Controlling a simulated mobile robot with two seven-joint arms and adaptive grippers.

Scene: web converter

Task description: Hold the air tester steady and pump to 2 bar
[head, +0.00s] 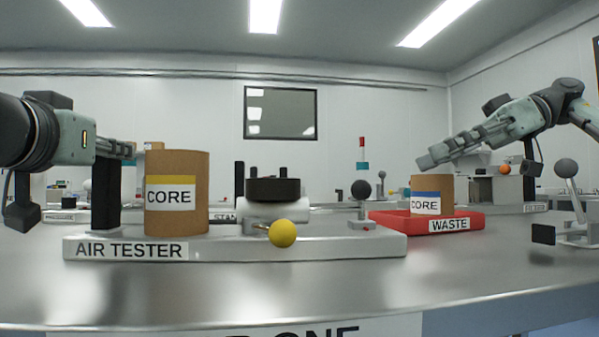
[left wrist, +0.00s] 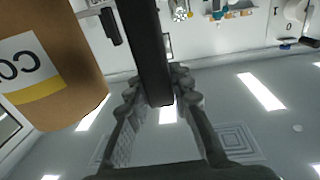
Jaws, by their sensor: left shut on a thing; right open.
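The air tester (head: 330,245) is a long, low grey base with a label on its front, on the metal table. A black upright post (head: 106,200) stands at its left end. My left gripper (head: 128,150) is shut on this post near its top; the left wrist view shows the black post (left wrist: 145,45) between the fingers (left wrist: 155,90). A black cylindrical part (head: 273,190) sits on a light body mid-base. A yellow ball knob (head: 282,233) is in front of it. No pressure reading is legible. My right gripper (head: 432,160) is open, above the red waste tray, apart from the tester.
A brown core with a yellow band (head: 178,220) stands just right of the post. A core with a blue band (head: 432,183) stands in the red waste tray (head: 475,222), beneath my right gripper. A dark-knobbed lever (head: 360,190) rises at the tester's right end. The front table is clear.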

